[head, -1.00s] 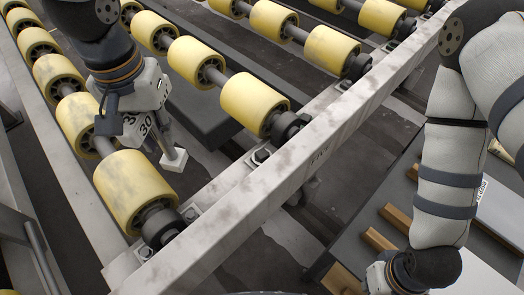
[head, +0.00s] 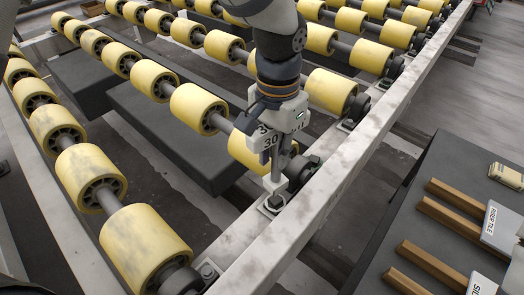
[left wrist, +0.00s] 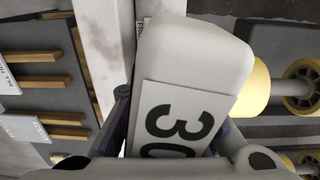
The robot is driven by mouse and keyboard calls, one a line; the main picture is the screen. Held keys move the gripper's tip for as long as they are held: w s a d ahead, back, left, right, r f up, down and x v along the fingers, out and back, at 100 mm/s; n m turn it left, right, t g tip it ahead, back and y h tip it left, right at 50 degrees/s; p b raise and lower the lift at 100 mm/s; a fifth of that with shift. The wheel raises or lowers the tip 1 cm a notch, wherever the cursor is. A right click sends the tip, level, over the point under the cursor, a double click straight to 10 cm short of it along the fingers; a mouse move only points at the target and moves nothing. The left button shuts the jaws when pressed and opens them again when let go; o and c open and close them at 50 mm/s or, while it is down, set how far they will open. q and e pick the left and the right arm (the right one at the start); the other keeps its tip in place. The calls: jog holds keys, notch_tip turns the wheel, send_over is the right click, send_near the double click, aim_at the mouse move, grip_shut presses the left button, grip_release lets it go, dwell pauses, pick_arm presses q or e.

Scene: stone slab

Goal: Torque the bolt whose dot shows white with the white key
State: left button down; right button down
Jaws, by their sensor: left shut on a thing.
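My left gripper (head: 276,112) is shut on the white key (head: 274,186), a pale tool with a "30" label on its body. The key's shaft points down from the gripper. Its square lower end is over or on a bolt (head: 269,206) on the pale frame rail, beside a dark roller bearing. I cannot tell whether the end is seated on the bolt, and no coloured dot can be made out there. In the left wrist view the key's white body and "30" label (left wrist: 178,122) fill the middle, between the fingers. My right gripper is out of view.
Yellow rollers (head: 147,245) stand in rows on both sides of the key. A long pale beam (head: 330,185) runs close along its right. Another bolt (head: 208,271) sits nearer. A dark table (head: 400,225) at right holds wooden strips and labelled cards.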

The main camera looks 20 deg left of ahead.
aim_at(276, 180)
pick_arm(q)
jog(key=shift+w+d, duration=0.1)
jog(key=shift+d, duration=0.1)
jog(key=shift+f, duration=2.55)
jog(key=shift+f, duration=0.85)
